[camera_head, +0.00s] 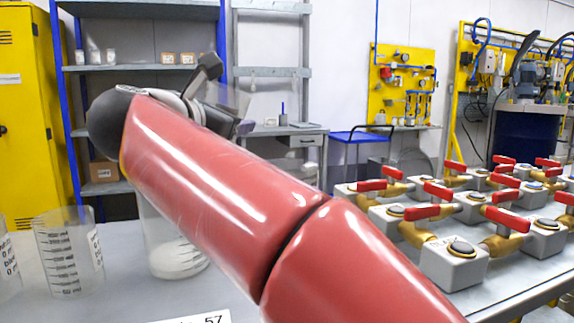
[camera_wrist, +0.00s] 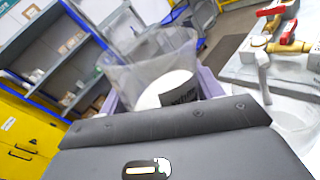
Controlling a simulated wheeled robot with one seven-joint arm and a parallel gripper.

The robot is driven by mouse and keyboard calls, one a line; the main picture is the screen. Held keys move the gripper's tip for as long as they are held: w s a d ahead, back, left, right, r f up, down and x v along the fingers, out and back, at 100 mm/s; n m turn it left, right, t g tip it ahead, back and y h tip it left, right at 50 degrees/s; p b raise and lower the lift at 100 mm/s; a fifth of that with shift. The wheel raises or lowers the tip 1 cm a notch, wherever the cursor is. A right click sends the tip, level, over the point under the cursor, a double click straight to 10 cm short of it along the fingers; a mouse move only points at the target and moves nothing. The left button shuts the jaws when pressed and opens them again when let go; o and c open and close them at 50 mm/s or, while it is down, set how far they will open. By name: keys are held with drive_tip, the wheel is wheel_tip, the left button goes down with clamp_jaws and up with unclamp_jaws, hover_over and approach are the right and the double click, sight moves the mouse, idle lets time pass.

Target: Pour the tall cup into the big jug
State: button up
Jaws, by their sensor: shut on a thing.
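My gripper (camera_wrist: 160,92) is shut on a clear cup (camera_wrist: 145,70), likely the tall cup. In the wrist view the cup stands between the two pale purple fingers, with white contents and a black label low inside or on it. In the head view the held cup (camera_head: 228,98) is partly hidden by my red arm and looks tilted. A large clear vessel (camera_head: 160,232), likely the big jug, stands on the table below my arm with white contents at its bottom; my arm hides its right side. A clear vessel rim (camera_wrist: 292,118) also shows at the right of the wrist view.
A graduated clear beaker (camera_head: 68,255) stands on the table at left, with another vessel (camera_head: 8,262) cut by the frame edge. Grey blocks with brass valves and red handles (camera_head: 455,262) crowd the right-hand table. Shelves (camera_head: 140,68) and a yellow cabinet (camera_head: 25,120) stand behind.

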drive_tip(key=shift+s+d+f+m, duration=0.15)
drive_tip(key=shift+d+f+m, duration=0.15)
drive_tip(key=shift+d+m, duration=0.3)
drive_tip(key=shift+s+d+f+m, duration=0.1)
drive_tip(key=shift+d+f+m, duration=0.25)
drive_tip(key=shift+m, duration=0.35)
drive_tip(key=shift+r, duration=0.15)
drive_tip(key=shift+d+r+m, duration=0.2)
drive_tip(key=shift+r+m, duration=0.2)
drive_tip(key=shift+m, duration=0.5)
drive_tip(key=shift+f+m+y+b, duration=0.3)
drive_tip(key=shift+m+y+b, duration=0.15)
drive_tip(key=shift+m, duration=0.35)
drive_tip(key=shift+r+m, duration=0.45)
drive_tip(key=shift+m, duration=0.35)
idle(0.6)
drive_tip(key=shift+d+f+m+b, duration=0.15)
drive_tip(key=shift+f+m+b, duration=0.25)
drive_tip(key=shift+m, duration=0.3)
idle(1.5)
drive_tip(key=shift+s+d+f+m+y+b, duration=0.2)
drive_tip(key=shift+d+m+b, duration=0.3)
drive_tip(key=shift+b, duration=0.45)
